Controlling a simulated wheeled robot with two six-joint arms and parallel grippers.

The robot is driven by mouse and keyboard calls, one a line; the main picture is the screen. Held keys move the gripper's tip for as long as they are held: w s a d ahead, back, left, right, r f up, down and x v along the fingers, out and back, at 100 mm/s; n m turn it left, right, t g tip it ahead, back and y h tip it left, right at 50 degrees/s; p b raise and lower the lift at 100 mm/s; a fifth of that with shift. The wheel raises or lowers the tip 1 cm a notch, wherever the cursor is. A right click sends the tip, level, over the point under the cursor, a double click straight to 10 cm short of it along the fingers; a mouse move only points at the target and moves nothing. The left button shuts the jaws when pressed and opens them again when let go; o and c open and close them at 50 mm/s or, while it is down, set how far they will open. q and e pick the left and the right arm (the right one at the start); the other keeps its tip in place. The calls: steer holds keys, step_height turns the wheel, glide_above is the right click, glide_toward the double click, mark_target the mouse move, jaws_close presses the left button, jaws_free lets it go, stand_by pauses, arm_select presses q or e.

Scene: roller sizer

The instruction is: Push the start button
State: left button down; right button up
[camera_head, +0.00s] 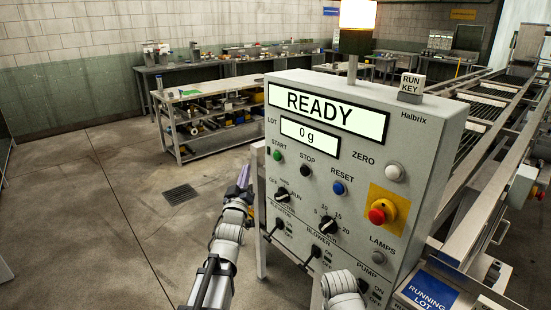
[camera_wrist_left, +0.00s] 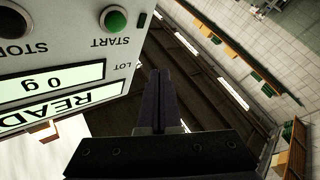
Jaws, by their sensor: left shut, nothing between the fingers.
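The green START button (camera_head: 278,156) is on the upper left of the grey control panel (camera_head: 400,135), below the "0 g" display. It also shows in the left wrist view as a green button (camera_wrist_left: 114,19), upside down near the top. My left gripper (camera_head: 245,172) is shut and empty, just left of the panel's left edge and a little lower than the button. In the left wrist view its fingers (camera_wrist_left: 160,75) point up the picture, right of the button and apart from it. My right gripper is not visible; only part of what seems my right arm shows at the bottom.
The black STOP button (camera_head: 305,171) and blue RESET button (camera_head: 339,188) sit right of START. A red emergency knob (camera_head: 381,211) is on a yellow plate. The display (camera_head: 328,110) reads READY. Open floor (camera_head: 120,220) lies left of the panel.

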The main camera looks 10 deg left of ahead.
mark_target(277, 156)
arm_select(q)
steer(key=shift+w, duration=0.15)
steer(key=w+d, duration=0.5)
steer(key=w, duration=0.1)
steer(key=shift+w+d, duration=0.25)
steer(key=shift+w, duration=0.1)
stand_by(2.0)
steer(key=shift+w+d, duration=0.25)
steer(key=shift+w, duration=0.1)
steer(key=shift+w+d, duration=0.3)
steer(key=shift+w, duration=0.1)
stand_by(0.8)
steer(key=shift+s+a, duration=0.1)
steer(key=shift+s, duration=0.05)
steer(key=shift+s+a, duration=0.45)
steer(key=shift+s, duration=0.15)
stand_by(0.3)
